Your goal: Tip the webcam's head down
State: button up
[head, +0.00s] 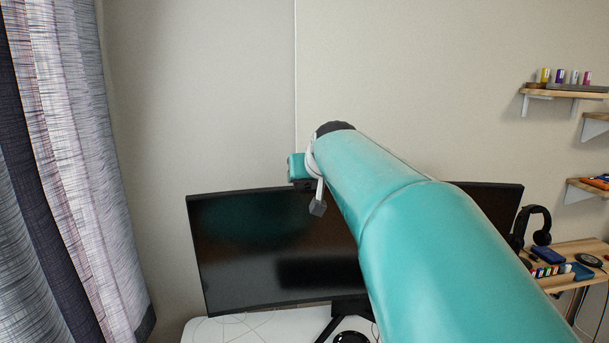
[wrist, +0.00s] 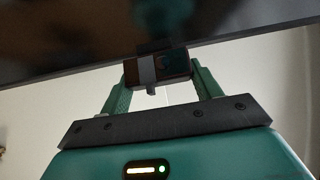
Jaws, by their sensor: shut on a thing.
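The webcam (wrist: 174,66) is a small dark block at the edge of the monitor (wrist: 60,45) in the wrist view. My gripper (wrist: 161,73) has its two green fingers on either side of the webcam, shut on its body. In the head view my teal arm reaches over the monitor (head: 260,240) to its top edge. The webcam and my fingertips are hidden there behind my own wrist. The exact tilt of the webcam's head is hard to read, because the wrist view is dark.
The white desk (head: 205,328) stands under the monitor. Headphones (head: 539,225) hang to the right, by a wooden side surface (head: 565,250) with small items. Wall shelves (head: 565,92) are at the far right, and a curtain (head: 85,150) hangs at the left.

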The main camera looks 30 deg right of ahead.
jog(key=shift+s+t, duration=0.1)
jog(key=shift+t, duration=0.2)
jog(key=o, duration=1)
jog(key=v, duration=1.3)
jog(key=shift+s+a, duration=0.25)
jog(key=shift+s, duration=0.15)
jog(key=s+a+f+n+g+y, duration=0.1)
jog(key=s+a+f+g, duration=0.1)
jog(key=s+a+f, duration=0.2)
jog(key=s+a+f+n+g+y, duration=0.2)
jog(key=s+a+f, duration=0.2)
jog(key=a+f, duration=0.5)
jog(key=s+a+f+n+g+y, duration=0.1)
jog(key=s+a+f, duration=0.3)
jog(key=f, duration=1.1)
jog(key=a+g, duration=0.1)
jog(key=a, duration=0.2)
jog(key=shift+a+f, duration=0.35)
